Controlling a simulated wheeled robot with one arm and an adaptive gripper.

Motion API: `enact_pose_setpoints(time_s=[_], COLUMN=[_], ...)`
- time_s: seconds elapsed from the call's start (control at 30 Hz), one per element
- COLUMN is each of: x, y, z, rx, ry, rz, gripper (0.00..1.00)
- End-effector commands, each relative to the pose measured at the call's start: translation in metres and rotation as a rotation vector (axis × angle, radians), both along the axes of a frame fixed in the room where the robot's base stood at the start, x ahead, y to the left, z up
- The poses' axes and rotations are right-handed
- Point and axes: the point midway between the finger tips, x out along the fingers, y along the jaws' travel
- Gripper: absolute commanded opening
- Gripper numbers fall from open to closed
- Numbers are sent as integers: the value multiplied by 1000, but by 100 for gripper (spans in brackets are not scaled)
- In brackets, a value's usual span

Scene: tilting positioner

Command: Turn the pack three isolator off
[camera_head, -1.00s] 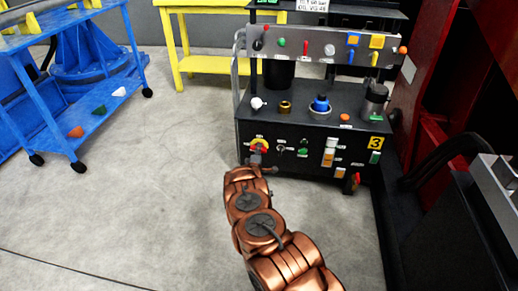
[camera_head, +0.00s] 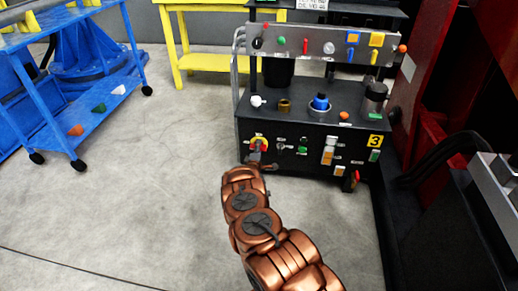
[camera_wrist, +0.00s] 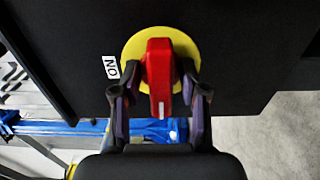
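The isolator is a red handle (camera_wrist: 159,72) on a round yellow plate (camera_wrist: 132,52), on the dark front panel of the cart marked 3 (camera_head: 376,141). In the head view the isolator (camera_head: 258,142) is at the panel's upper left, partly covered by my gripper (camera_head: 256,159). In the wrist view the handle stands vertical, with a white mark near its lower end. An ON label (camera_wrist: 112,67) is left of the plate. My gripper (camera_wrist: 159,92) is open, one finger on each side of the handle, with visible gaps; contact is not visible.
Right of the isolator the panel carries a small black knob, a green button (camera_head: 303,150) and white-orange switches (camera_head: 328,150). A blue cart (camera_head: 85,95) is at left and a yellow bench (camera_head: 213,64) behind. Red machinery (camera_head: 432,100) stands at right.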

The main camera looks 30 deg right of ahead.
Motion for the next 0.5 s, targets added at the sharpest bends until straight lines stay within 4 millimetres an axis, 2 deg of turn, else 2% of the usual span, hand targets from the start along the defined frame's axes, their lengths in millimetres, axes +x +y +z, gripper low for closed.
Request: enact_pose_setpoints(time_s=[0.33,0.5], x=[0,-6], y=[2,6], z=[-1,-2], rx=[1,3], ry=[1,4], rz=[2,1], gripper=[48,48])
